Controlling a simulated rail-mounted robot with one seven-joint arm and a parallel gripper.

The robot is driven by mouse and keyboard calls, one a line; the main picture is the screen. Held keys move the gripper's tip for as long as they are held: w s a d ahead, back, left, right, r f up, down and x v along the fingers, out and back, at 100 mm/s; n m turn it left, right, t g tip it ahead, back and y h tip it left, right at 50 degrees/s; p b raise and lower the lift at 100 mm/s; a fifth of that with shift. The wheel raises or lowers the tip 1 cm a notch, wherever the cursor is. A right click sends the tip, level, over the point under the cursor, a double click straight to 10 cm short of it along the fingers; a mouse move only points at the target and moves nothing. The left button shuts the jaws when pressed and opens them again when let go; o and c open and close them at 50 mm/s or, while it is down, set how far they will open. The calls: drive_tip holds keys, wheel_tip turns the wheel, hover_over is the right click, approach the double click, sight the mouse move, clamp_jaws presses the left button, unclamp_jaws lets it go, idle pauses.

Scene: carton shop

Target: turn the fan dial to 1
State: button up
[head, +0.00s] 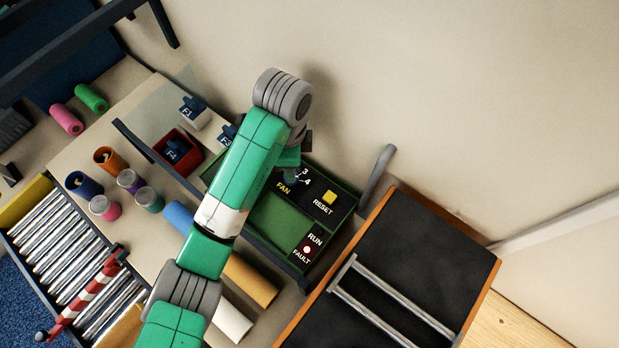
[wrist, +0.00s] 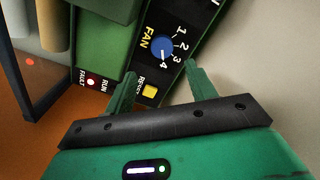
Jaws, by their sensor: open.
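The fan dial is a round blue knob (wrist: 162,48) on a black panel, with the numbers 1 to 4 around it and the word FAN beside it. Its light pointer mark appears to face the 4 side, but it is small. My gripper (wrist: 160,72) is open and empty. In the wrist view the dial shows just beyond the gap between the fingertips, and no contact is visible. In the head view the panel (head: 318,198) sits in a green box, and my arm and gripper (head: 290,160) cover part of the dial.
A yellow RESET button (head: 329,197) and a red FAULT lamp (head: 307,250) share the panel. A grey handle (head: 378,170) stands beside the box. A black-topped unit with metal rails (head: 420,255) is at the right. Colored rolls and cups, including an orange cup (head: 110,160), stand left of my arm.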

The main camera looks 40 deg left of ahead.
drive_tip(key=shift+a+f, duration=0.1)
drive_tip(key=shift+a, duration=0.1)
drive_tip(key=shift+a+f+b, duration=0.15)
drive_tip(key=shift+f+b, duration=0.2)
drive_tip(key=shift+b, duration=0.05)
wheel_tip(320, 180, down, 7)
drive_tip(key=shift+r+b, duration=0.1)
drive_tip(key=shift+b, duration=1.15)
drive_tip(key=c, duration=1)
